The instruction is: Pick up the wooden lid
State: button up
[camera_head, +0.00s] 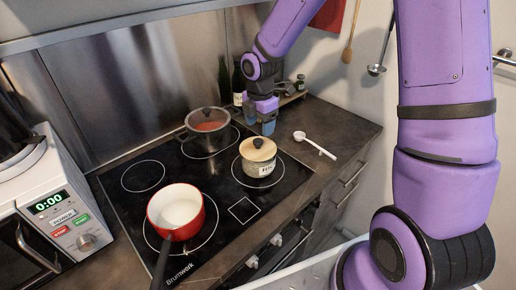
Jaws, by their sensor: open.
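The wooden lid (268,150) is round and light brown with a dark knob (258,142). It sits on a pale pot (259,167) with dark lettering, on the right burner of the black stove. My gripper (261,127) is above and just behind the lid, pointing down, with its blue fingers apart and nothing seen between them. The fingertips appear close to the knob but not around it. The exact gap in depth is hard to tell.
A dark pot with a glass lid (208,122) stands left of my gripper. A red pan (176,207) is on the front left burner, and a microwave (48,210) is at left. A white ladle (314,145) lies on the counter right. Bottles (239,88) stand behind my gripper.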

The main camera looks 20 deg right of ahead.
aim_at(258, 141)
jog(key=shift+w+a+f, duration=0.1)
jog(key=shift+w+f, duration=0.05)
jog(key=shift+f, duration=1.6)
jog(key=shift+w+a+f, duration=0.1)
jog(key=shift+w+f, duration=0.05)
jog(key=shift+f, duration=1.6)
jog(key=c, duration=1)
jog(key=shift+r, duration=0.1)
